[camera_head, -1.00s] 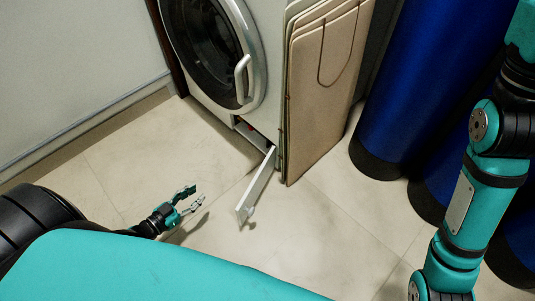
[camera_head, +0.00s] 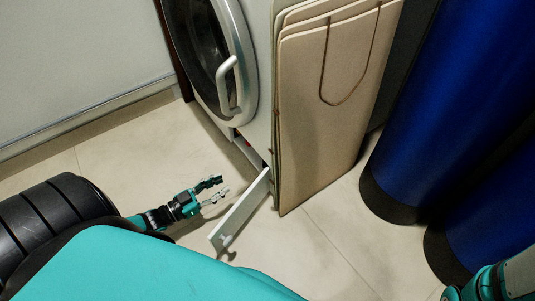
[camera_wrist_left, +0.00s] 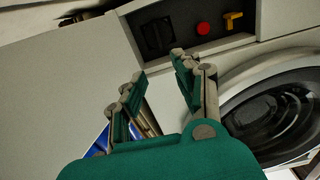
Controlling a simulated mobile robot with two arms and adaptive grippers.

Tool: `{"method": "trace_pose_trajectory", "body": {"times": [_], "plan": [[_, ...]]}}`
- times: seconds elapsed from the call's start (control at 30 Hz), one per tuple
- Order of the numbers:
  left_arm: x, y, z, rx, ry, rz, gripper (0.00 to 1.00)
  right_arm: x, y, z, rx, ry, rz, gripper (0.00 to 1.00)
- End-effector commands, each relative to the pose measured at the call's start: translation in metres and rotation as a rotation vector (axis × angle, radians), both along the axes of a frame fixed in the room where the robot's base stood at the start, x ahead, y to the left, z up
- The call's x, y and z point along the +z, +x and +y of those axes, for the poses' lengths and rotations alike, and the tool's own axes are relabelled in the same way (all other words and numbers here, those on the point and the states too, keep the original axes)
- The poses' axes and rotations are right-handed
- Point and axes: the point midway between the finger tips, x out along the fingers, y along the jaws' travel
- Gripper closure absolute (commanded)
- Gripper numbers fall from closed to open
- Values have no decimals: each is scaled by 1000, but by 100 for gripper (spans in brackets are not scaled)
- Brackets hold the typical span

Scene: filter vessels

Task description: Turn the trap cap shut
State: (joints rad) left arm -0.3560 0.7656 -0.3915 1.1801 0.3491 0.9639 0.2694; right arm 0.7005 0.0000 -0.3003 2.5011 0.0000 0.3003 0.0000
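An open recess (camera_wrist_left: 187,33) low in the washing machine's front shows in the left wrist view. It holds a black square-looking part (camera_wrist_left: 157,36), a small round red part (camera_wrist_left: 203,28) and a yellow handle-like part (camera_wrist_left: 233,20). I cannot tell for sure which is the trap cap. My left gripper (camera_head: 223,187) is open and empty, low over the floor left of the flap. In its wrist view its spread fingers (camera_wrist_left: 157,70) point towards the recess, apart from it. My right gripper is out of view.
The white flap (camera_head: 240,210) stands out from the machine's base, close to my left fingers. The round door with its handle (camera_head: 224,85) is above. Beige boards (camera_head: 325,110) lean on the right; blue cylinders (camera_head: 455,110) stand beyond. Floor (camera_head: 325,255) is clear in front.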

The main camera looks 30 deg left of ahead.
Motion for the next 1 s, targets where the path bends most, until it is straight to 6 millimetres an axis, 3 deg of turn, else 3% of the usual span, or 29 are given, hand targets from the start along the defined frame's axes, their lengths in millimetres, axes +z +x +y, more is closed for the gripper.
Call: {"method": "trace_pose_trajectory", "body": {"times": [0.6,0.8,1.0], "plan": [[-4,120,-50,-1,-1,-6,68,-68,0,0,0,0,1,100],[-2,143,-59,-1,-1,-4,68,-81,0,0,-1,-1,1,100],[0,150,-62,0,0,-1,68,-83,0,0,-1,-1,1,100]]}}
